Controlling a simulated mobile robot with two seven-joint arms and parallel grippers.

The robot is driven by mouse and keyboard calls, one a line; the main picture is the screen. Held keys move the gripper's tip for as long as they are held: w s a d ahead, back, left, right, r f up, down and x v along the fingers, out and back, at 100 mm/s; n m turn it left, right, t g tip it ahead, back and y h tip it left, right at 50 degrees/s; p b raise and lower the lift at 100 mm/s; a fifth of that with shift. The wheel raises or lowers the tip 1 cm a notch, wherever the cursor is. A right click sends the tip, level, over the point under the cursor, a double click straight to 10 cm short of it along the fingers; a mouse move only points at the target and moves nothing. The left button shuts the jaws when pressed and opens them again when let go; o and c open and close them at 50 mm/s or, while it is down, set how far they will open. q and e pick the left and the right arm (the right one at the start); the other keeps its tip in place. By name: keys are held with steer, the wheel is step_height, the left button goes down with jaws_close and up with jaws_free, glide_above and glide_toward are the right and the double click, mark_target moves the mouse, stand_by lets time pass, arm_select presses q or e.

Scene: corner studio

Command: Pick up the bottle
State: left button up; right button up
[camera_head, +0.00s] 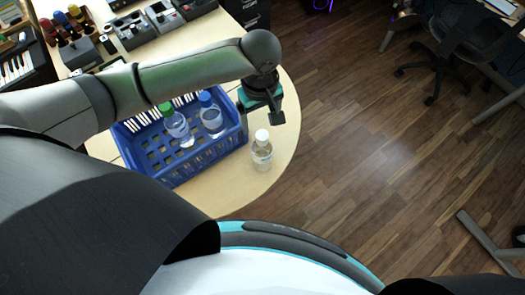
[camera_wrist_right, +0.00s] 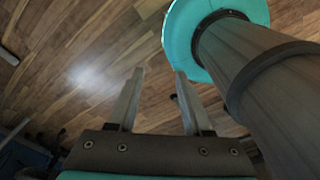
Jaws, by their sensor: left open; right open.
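A clear bottle with a white cap (camera_head: 262,152) stands upright on the light wooden table, just right of the blue crate. A green-capped bottle (camera_head: 178,128) and a blue-capped bottle (camera_head: 210,118) are in the crate. My left gripper (camera_head: 274,112) points down above the table's right part, behind the white-capped bottle in the head view and apart from it; its fingers are partly hidden. My right gripper (camera_wrist_right: 157,92) shows in the right wrist view, open and empty over the wooden floor.
The blue plastic crate (camera_head: 170,180) stands on the table (camera_head: 285,150), close to its rounded right edge. Electronic devices (camera_head: 135,30) and a small keyboard (camera_head: 15,68) are at the back left. An office chair (camera_head: 455,45) stands on the floor at the right.

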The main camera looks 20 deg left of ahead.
mark_target(262, 135)
arm_select(q)
step_height(262, 135, down, 3)
steer(key=shift+f, duration=0.55)
steer(key=shift+d+f, duration=0.1)
steer(key=shift+f, duration=0.25)
steer(key=f, duration=0.2)
steer(key=f+b, duration=0.1)
steer(key=f, duration=0.1)
steer(key=shift+s+d+f, duration=0.2)
arm_select(e)
steer(key=shift+w+f, duration=0.55)
steer(key=shift+w, duration=0.25)
arm_select(q)
jaws_close()
arm_select(e)
steer(key=shift+s, duration=0.15)
arm_select(q)
steer(key=shift+r, duration=0.1)
